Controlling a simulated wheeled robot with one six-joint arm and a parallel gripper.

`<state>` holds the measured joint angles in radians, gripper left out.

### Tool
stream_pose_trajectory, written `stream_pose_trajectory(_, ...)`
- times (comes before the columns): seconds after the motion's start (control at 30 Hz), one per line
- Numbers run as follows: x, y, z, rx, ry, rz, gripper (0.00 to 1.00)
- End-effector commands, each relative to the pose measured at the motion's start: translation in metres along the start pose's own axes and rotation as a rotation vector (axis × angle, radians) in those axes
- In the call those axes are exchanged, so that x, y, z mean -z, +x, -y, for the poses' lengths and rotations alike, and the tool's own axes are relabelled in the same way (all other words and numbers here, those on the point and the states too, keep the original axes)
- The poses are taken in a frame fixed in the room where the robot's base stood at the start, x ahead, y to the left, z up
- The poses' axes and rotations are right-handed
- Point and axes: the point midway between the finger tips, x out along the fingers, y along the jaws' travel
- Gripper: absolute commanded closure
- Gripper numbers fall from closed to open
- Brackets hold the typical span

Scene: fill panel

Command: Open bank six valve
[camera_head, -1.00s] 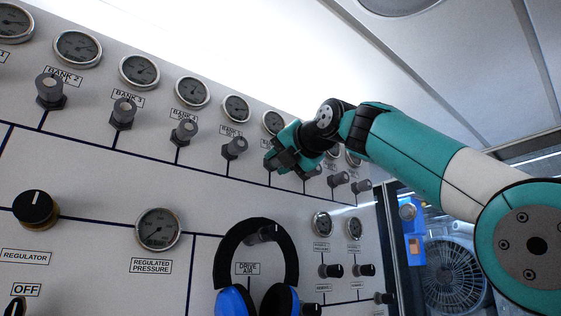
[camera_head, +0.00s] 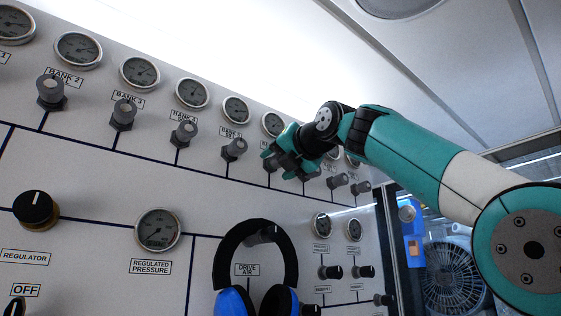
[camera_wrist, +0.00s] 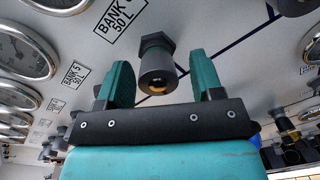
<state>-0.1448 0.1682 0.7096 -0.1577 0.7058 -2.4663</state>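The bank six valve is a dark grey knob (camera_wrist: 157,68) on a hex base on the pale panel, in the wrist view beside a label (camera_wrist: 120,14) that reads "BANK" and "50 L", its number hard to read. The neighbouring label reads "BANK 5". My gripper (camera_wrist: 160,75) is open, with one teal finger on each side of the knob and a visible gap on both sides. In the head view, my gripper (camera_head: 282,160) is at the panel under the sixth gauge (camera_head: 273,124) and partly hides the valve there.
Other bank valves, such as bank five's (camera_head: 234,149), stand in the same row with gauges above. Black headphones with blue cups (camera_head: 235,300) hang below. A regulator knob (camera_head: 36,209) and a regulated pressure gauge (camera_head: 158,230) are at lower left.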

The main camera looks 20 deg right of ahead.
Motion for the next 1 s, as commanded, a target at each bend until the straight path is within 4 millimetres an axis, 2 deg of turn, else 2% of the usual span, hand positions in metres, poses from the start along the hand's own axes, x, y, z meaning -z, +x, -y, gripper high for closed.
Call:
stream_pose_trajectory(0.23,-0.001,-0.001,0.000,-0.001,0.000,0.002,0.40)
stream_pose_trajectory(0.37,0.000,-0.008,0.001,-0.002,0.000,0.004,0.40)
stream_pose_trajectory(0.47,0.001,-0.024,0.002,-0.002,0.001,0.006,0.40)
stream_pose_trajectory(0.8,-0.002,-0.111,0.002,0.003,-0.002,0.011,0.40)
stream_pose_trajectory(1.0,-0.003,-0.150,0.001,0.007,-0.002,0.007,0.40)
